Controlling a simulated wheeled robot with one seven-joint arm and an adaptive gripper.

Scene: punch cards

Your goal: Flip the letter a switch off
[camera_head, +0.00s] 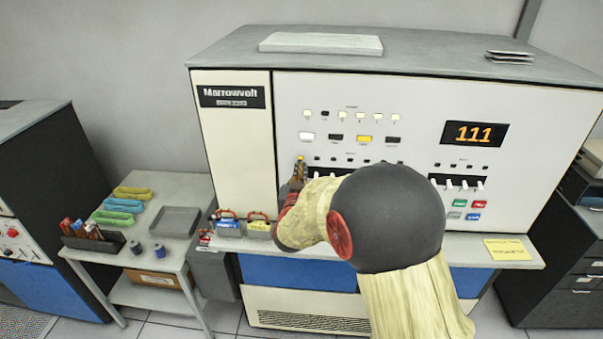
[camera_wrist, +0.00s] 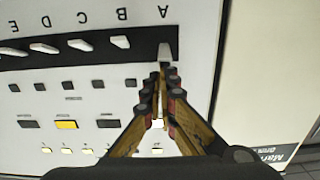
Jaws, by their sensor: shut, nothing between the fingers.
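The row of lettered switches shows upside down in the wrist view on a black strip (camera_wrist: 98,51). The letter A switch (camera_wrist: 165,50) is a pale lever at the strip's right end, beneath the letter A. It looks steeper than the slanted B lever (camera_wrist: 120,41) beside it. My gripper (camera_wrist: 163,77) is shut and empty, its dark fingertips right at the A lever; I cannot tell whether they touch it. In the head view my gripper (camera_head: 298,174) is at the left end of the panel's switch row, and the A switch is hidden behind it and my arm.
The white console (camera_head: 235,150) has a display reading 111 (camera_head: 473,133). A shelf (camera_head: 505,250) with a yellow note juts out below the panel. A side table (camera_head: 160,265) with trays and coloured bundles stands left. More levers and buttons lie close by my fingers.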

